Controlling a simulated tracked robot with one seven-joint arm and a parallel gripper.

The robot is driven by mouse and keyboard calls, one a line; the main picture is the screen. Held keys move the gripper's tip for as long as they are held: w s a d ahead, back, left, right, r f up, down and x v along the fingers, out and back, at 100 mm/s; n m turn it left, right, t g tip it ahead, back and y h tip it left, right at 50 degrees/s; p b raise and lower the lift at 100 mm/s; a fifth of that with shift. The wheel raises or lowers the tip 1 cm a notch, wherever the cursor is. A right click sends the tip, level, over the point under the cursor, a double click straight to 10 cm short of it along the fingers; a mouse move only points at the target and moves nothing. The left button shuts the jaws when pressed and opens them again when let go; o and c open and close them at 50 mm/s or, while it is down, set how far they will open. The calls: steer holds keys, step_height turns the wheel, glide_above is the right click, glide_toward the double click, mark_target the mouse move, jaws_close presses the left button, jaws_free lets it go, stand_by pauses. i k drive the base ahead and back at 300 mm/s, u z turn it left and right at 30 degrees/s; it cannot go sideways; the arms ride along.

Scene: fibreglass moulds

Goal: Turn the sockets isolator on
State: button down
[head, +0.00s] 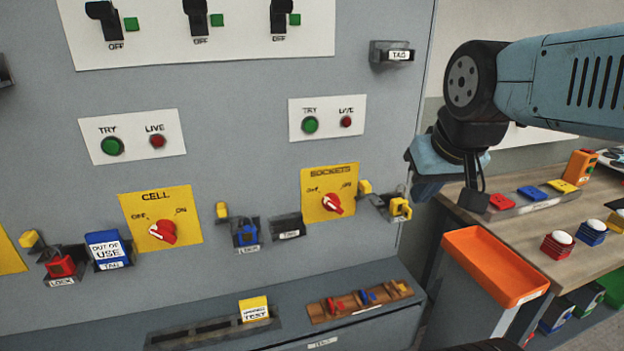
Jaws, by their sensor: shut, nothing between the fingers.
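The sockets isolator is a red rotary handle (333,205) on a yellow plate (346,174) marked SOCKETS, with OFF at left and ON at right. Its white-marked handle lies slanted and seems to lean towards the OFF side; its exact setting is hard to read. My gripper (474,202) is shut and empty. It points down at the right of the panel, well apart from the handle, with the orange tray below and to its right.
A yellow padlock (400,209) and holder sit just right of the sockets plate, with an empty tag holder (287,227) to its left. The CELL isolator (163,232) is further left. An orange tray (495,262) and a workbench (520,212) with coloured items stand at right.

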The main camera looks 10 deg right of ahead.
mark_target(330, 202)
steer(key=z, duration=1.35)
steer(key=k, duration=1.05)
steer(key=u, duration=0.55)
